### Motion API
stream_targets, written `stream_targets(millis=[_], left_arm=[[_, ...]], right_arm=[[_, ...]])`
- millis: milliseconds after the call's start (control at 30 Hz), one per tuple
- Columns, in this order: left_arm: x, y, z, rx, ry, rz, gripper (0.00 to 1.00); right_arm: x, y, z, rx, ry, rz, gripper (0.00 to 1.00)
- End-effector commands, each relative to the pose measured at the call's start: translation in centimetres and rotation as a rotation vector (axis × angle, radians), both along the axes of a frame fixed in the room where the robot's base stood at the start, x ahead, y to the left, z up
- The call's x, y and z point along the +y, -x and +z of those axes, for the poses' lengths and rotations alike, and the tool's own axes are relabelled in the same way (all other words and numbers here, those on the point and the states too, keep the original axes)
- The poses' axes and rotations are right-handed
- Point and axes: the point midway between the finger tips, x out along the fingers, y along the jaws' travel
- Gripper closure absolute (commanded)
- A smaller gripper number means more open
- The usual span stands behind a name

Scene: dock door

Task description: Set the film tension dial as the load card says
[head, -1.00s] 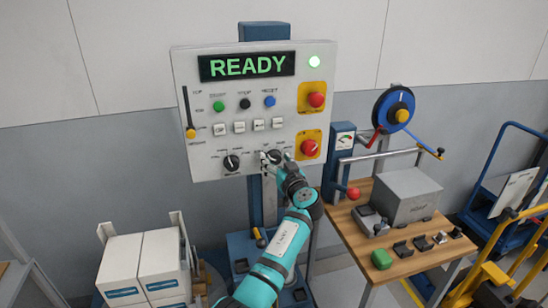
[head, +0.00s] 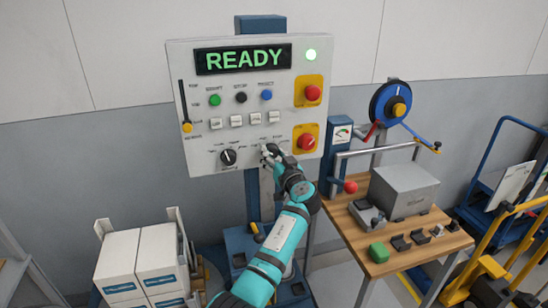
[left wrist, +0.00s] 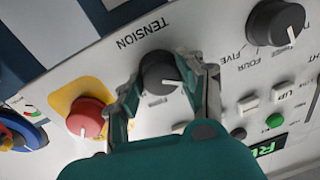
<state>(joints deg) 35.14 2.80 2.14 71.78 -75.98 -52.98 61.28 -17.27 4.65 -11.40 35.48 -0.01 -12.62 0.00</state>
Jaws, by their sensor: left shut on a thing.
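The film tension dial is a dark round knob with a white pointer line, under the word TENSION in the left wrist view (left wrist: 160,72). My left gripper (left wrist: 163,80) has one finger on each side of this knob and is shut on it. In the head view my left gripper (head: 271,153) is at the lower middle of the white control panel (head: 205,165) and mostly hides the dial. The panel's display (head: 243,59) reads READY. A white sheet (head: 514,180) is on the right; its text is too small to read. My right gripper is not in view.
Another dark knob (head: 228,157), marked FOUR and FIVE in the wrist view, sits left of the dial. A red button (head: 306,140) on yellow is close on the right. A wooden bench (head: 405,262) stands right, boxes (head: 137,265) lower left.

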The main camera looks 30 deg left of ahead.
Motion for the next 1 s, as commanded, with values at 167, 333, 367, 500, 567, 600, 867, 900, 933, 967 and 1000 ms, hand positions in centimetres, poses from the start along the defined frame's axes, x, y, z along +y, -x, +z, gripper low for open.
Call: stream_targets(millis=[167,333,367,500,567,600,867,900,933,967,1000], left_arm=[[0.1,0.0,-0.3,0.09,-0.081,0.0,0.93],[0.0,0.0,-0.3,0.208,-0.182,0.001,0.93],[0.1,0.0,-0.3,0.228,-0.201,0.001,0.93],[0.0,0.0,-0.2,0.33,-0.287,0.001,0.93],[0.1,0.0,-0.2,0.373,-0.323,0.001,0.93],[0.1,0.0,-0.1,0.403,-0.349,0.001,0.93],[0.1,0.0,0.0,0.591,-0.51,0.001,0.93],[0.1,0.0,0.0,0.621,-0.534,0.0,0.93],[0.1,0.0,0.0,0.642,-0.553,0.0,0.93],[0.1,0.0,0.0,0.663,-0.571,0.001,0.93],[0.1,0.0,0.0,0.691,-0.595,0.001,0.93]], right_arm=[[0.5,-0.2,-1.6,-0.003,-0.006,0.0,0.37],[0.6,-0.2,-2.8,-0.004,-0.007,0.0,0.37],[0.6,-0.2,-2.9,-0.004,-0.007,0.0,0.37],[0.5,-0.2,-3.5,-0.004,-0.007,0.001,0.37],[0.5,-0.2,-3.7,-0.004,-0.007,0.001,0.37],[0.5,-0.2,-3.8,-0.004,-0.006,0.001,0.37],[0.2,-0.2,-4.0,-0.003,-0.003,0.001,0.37],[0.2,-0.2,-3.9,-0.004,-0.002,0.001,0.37],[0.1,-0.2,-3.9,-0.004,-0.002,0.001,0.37],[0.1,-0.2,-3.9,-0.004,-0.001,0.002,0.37],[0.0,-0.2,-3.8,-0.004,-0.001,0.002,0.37]])
